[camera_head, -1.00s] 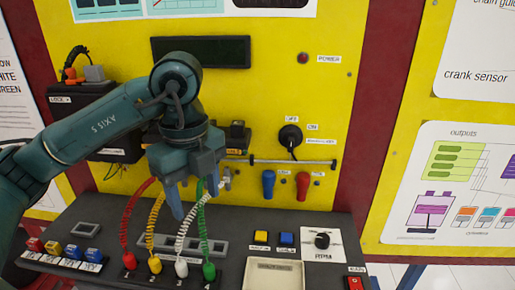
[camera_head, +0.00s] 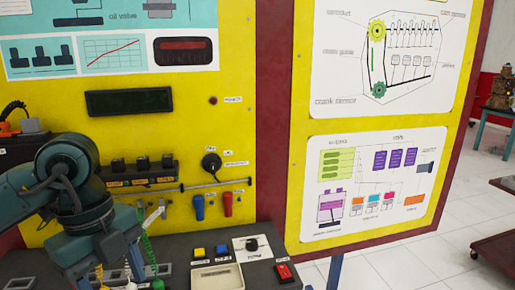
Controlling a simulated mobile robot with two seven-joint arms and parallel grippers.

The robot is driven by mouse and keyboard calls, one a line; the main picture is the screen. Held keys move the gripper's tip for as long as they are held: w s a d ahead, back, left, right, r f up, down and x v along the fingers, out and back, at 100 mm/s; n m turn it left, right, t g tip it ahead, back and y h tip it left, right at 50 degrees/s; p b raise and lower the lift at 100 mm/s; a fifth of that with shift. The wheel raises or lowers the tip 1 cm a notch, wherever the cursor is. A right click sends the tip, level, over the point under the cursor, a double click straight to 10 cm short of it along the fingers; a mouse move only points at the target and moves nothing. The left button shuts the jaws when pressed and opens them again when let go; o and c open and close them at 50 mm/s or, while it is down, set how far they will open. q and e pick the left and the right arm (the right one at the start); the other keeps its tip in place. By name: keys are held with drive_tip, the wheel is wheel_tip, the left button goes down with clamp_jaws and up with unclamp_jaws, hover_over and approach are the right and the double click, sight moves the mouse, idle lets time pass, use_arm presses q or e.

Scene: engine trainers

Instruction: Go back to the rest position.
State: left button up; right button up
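My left gripper (camera_head: 120,270) is in front of the engine trainer's yellow panel (camera_head: 245,120), at the lower left, above the dark console (camera_head: 185,258). Its fingers point down among the coiled leads, and I cannot tell how far apart they are. A green coiled lead (camera_head: 150,255) and a white lead (camera_head: 154,215) show beside it; other leads are mostly hidden behind the gripper. My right gripper is not in view.
The console carries a yellow button (camera_head: 199,252), a blue button (camera_head: 222,250), a black RPM knob (camera_head: 251,244), a red switch (camera_head: 284,271) and a shallow tray (camera_head: 217,278). Blue (camera_head: 198,207) and red (camera_head: 227,204) connectors hang above. White tiled floor (camera_head: 405,270) lies open at right.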

use_arm(q)
drive_tip(key=s+d+f+m+g+h, duration=0.1)
drive_tip(key=s+d+m+g+h, duration=0.2)
drive_tip(key=d+h, duration=0.35)
drive_tip(key=s+d+f+m+g+h, duration=0.1)
drive_tip(key=s+d+m+g+h, duration=0.2)
drive_tip(key=d, duration=0.7)
drive_tip(key=w+d+r+n+t+h, duration=0.4)
drive_tip(key=t+h, duration=0.1)
drive_tip(key=h, duration=0.7)
drive_tip(key=w+a+f+n+t+y, duration=0.45)
drive_tip(key=f+n+t+y, duration=0.3)
drive_tip(key=n+t, duration=0.25)
drive_tip(key=w+a+f+n+t+y, duration=0.3)
drive_tip(key=a+f+n+t+y, duration=0.25)
drive_tip(key=f+n+t, duration=0.4)
drive_tip(key=s+a+f+n+g+y, duration=0.1)
drive_tip(key=s+a+f+g+y, duration=0.1)
drive_tip(key=s+f, duration=0.4)
drive_tip(key=s+a+f+n+g+y, duration=0.2)
drive_tip(key=s+f+g+y, duration=0.2)
drive_tip(key=f, duration=0.9)
drive_tip(key=shift+s+a+f+g, duration=0.3)
drive_tip(key=shift+s+g, duration=0.45)
drive_tip(key=shift+s, duration=0.3)
